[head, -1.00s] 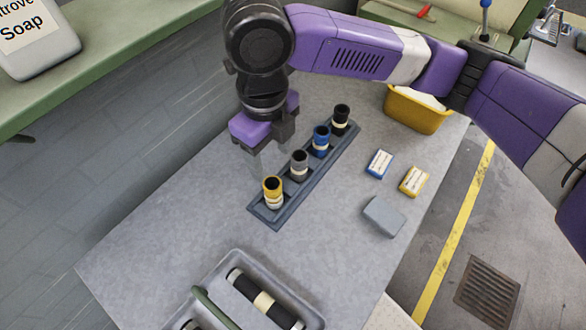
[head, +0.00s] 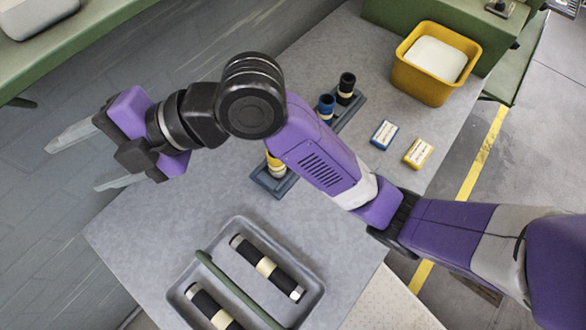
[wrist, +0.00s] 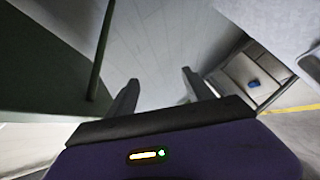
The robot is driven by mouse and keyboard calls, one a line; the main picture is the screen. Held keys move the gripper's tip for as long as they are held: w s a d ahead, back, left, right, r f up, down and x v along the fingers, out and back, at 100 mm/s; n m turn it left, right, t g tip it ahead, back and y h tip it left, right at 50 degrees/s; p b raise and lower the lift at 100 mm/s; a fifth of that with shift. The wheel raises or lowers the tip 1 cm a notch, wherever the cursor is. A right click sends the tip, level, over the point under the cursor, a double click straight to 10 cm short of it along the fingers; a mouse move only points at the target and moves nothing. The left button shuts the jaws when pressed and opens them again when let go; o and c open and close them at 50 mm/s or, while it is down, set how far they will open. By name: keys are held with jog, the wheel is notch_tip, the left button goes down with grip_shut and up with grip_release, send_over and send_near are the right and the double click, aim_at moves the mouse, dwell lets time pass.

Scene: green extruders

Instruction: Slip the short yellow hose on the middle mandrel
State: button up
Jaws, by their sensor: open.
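The short yellow hose (head: 275,164) stands upright at the near end of a blue-grey rack (head: 277,187), partly covered by my forearm. My gripper (head: 72,168) is open and empty, held out past the left edge of the grey table and well away from the hose. Its open fingers also show in the wrist view (wrist: 160,90), with nothing between them. The hose is not seen in the wrist view. I cannot make out a middle mandrel for sure in any view.
A blue hose (head: 326,106) and a black one (head: 346,88) stand farther along the rack. A grey tray (head: 316,308) at the front holds black rods with cream bands. A yellow bin (head: 408,72) and two small boxes (head: 384,134) lie right. My arm crosses the table.

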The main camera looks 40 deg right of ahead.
jog(key=s+d+f+m+t+h, duration=0.45)
jog(key=d+f+m, duration=0.2)
jog(key=m, duration=0.55)
jog(key=s+d+f+m+t+h, duration=0.45)
jog(key=d+m, duration=0.25)
jog(key=m, duration=0.4)
jog(key=s+d+f+m+h, duration=0.1)
jog(key=s+d, duration=0.5)
jog(key=s, duration=0.4)
jog(key=s+d+f+m+g+h, duration=0.1)
jog(key=s+d+f+m+h, duration=0.1)
jog(key=s+d, duration=0.5)
jog(key=s, duration=0.4)
jog(key=shift+f, duration=0.15)
jog(key=shift+s+d+f, duration=0.1)
jog(key=shift+o, duration=0.5)
